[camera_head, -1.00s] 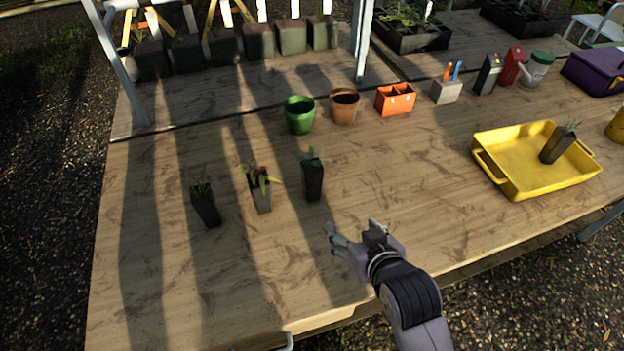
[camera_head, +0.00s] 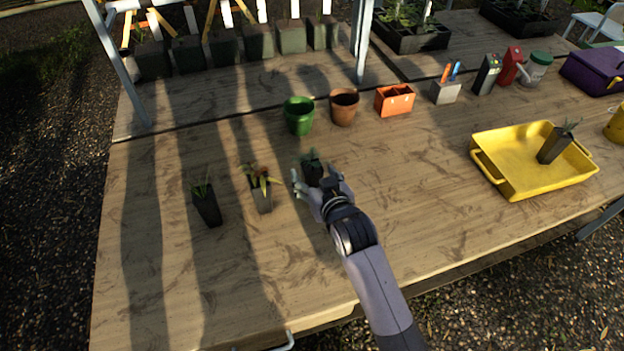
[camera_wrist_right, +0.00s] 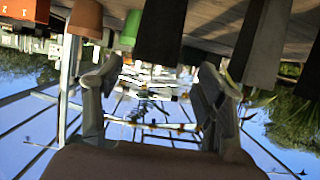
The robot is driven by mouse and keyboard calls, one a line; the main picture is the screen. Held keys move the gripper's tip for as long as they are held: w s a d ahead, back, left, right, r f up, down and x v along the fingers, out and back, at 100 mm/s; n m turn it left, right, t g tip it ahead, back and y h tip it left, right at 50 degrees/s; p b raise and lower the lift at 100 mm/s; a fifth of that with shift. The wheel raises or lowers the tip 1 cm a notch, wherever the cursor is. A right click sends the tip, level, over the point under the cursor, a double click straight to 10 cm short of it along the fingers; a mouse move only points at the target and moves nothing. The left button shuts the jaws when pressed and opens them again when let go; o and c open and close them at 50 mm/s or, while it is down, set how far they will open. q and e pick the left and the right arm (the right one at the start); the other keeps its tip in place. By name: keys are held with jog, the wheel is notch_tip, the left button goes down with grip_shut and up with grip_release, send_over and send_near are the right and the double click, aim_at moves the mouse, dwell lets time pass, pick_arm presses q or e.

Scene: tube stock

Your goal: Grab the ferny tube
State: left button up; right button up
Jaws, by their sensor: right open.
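Three dark tapered tubes with plants stand in a row on the wooden table. The right one (camera_head: 312,172) has spreading green leaves, the middle one (camera_head: 262,195) yellow and reddish leaves, and the left one (camera_head: 207,205) thin upright green leaves. A fourth dark tube (camera_head: 553,146) leans in the yellow tray. I cannot tell for sure which plant is ferny. My right gripper (camera_head: 316,188) is open at the right tube's near side, its fingers partly hiding that tube. In the inverted right wrist view, a dark tube (camera_wrist_right: 160,32) shows beyond and between the open fingers. My left gripper is not in view.
The green pot (camera_head: 299,115), terracotta pot (camera_head: 343,106) and orange carrier (camera_head: 395,99) stand behind the tubes. The yellow tray (camera_head: 510,180) sits to the right. Table between my right arm and the tray is clear.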

aim_at(314, 171)
jog(key=x, duration=0.2)
jog(key=p+x, duration=0.1)
jog(key=x, duration=0.1)
jog(key=shift+d+f, duration=0.1)
jog(key=shift+d, duration=0.25)
jog(key=shift+w+a+f, duration=0.15)
jog(key=shift+w+f, duration=0.15)
jog(key=shift+w, duration=0.3)
jog(key=shift+s, duration=0.1)
jog(key=shift+c, duration=0.2)
jog(key=c, duration=1.3)
